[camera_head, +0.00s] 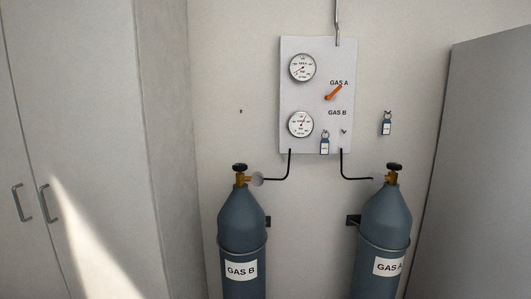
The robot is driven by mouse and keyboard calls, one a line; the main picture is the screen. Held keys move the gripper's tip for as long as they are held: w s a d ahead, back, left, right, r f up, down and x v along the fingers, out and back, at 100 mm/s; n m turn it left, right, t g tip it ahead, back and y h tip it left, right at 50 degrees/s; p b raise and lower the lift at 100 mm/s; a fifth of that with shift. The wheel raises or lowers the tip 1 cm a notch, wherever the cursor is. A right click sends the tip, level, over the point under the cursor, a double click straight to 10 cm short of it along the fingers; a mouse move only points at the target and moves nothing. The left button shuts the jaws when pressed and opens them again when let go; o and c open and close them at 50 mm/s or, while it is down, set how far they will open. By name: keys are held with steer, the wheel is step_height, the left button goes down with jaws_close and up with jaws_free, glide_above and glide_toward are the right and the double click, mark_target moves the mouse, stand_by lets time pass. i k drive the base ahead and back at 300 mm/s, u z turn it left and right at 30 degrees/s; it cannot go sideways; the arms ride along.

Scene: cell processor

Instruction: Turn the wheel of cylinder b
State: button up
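Cylinder b (242,240) is a tall blue-grey gas cylinder labelled GAS B. It stands upright against the wall, left of centre. Its wheel (240,167) is a small black handwheel on top of a brass valve (241,180). Nothing touches the wheel. How far the wheel is turned cannot be told. My gripper is not in view.
A similar cylinder (387,235) labelled GAS A stands to the right. A wall panel (312,140) above holds two gauges, an orange lever (333,92) and a small tag. Thin black pipes run below it. A cabinet (75,120) is left, a grey surface (485,170) right.

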mark_target(240, 168)
steer(key=z, duration=0.05)
steer(key=k, duration=0.6)
steer(key=z, duration=0.3)
steer(key=i, duration=2)
steer(key=u, duration=0.8)
